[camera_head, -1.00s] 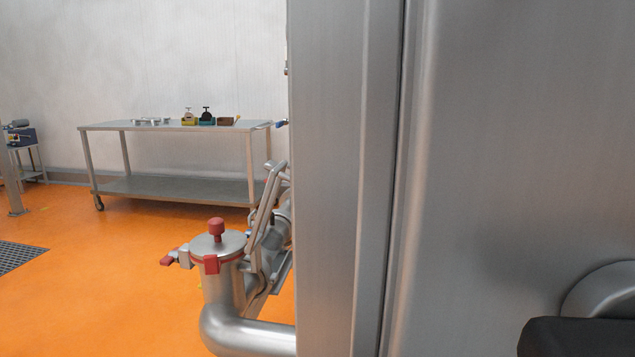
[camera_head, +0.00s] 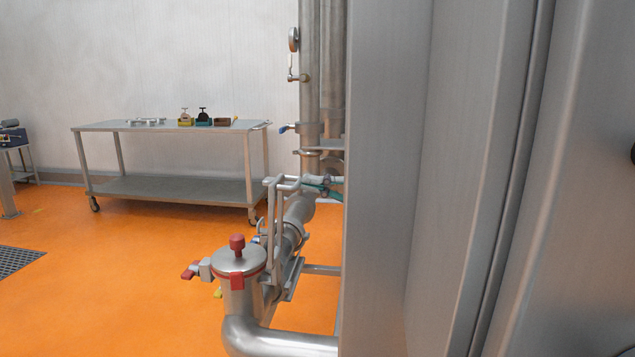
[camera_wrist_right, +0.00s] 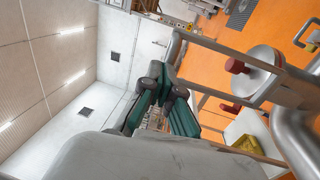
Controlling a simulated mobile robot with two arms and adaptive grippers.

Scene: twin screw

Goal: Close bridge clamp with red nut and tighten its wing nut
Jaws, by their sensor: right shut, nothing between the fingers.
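A steel pipe fitting with a round lid (camera_head: 238,260) stands at lower middle in the head view. A red nut (camera_head: 237,243) is on top of the lid, a red piece (camera_head: 237,281) on its front rim, and a red wing-shaped handle (camera_head: 188,274) at its left side. The right wrist view shows the lid (camera_wrist_right: 266,60) and red nut (camera_wrist_right: 235,66) on the right. My right gripper (camera_wrist_right: 163,76) shows there with green-black fingers, shut and empty, apart from the nut. Whether the clamp is closed is unclear. My left gripper is not in view.
A large steel cabinet-like wall (camera_head: 440,180) fills the right of the head view. Pipes (camera_head: 310,70) and a valve assembly rise behind the fitting. A steel table (camera_head: 170,127) with small items stands at the back left. The orange floor (camera_head: 120,270) at left is mostly clear.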

